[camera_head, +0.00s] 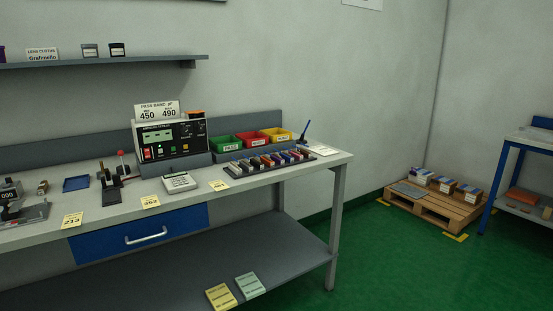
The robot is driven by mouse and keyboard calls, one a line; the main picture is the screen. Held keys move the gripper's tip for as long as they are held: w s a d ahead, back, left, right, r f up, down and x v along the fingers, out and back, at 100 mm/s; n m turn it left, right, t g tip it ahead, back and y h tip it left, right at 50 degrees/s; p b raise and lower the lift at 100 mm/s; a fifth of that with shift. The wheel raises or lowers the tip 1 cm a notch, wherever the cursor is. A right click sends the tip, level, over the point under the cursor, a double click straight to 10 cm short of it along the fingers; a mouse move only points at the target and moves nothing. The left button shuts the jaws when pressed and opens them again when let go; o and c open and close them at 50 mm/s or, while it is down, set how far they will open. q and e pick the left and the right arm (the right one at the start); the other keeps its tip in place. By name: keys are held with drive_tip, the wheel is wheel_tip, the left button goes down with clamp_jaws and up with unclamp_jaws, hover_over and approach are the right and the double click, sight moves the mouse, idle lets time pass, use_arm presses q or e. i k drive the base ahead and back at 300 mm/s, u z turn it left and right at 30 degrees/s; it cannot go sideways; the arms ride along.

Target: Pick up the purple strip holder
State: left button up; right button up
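A dark rack (236,174) lies on the right part of the workbench and holds a row of several small coloured strip holders. Orange, red and dark bluish tones show among them. One dark purple-looking holder (287,156) seems to stand toward the right of the row, but the holders are too small to be sure of its colour. Neither of my grippers is in view.
The grey workbench (110,213) carries a test meter (170,138), a calculator-like device (180,182) and a lever tool (112,185). Green (228,144), red (255,140) and yellow (279,135) bins stand behind the rack. Green floor (385,255) is clear right of the bench.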

sight(276, 158)
drive_tip(key=z, duration=0.75)
drive_tip(key=i, duration=2.35)
drive_tip(key=u, duration=0.65)
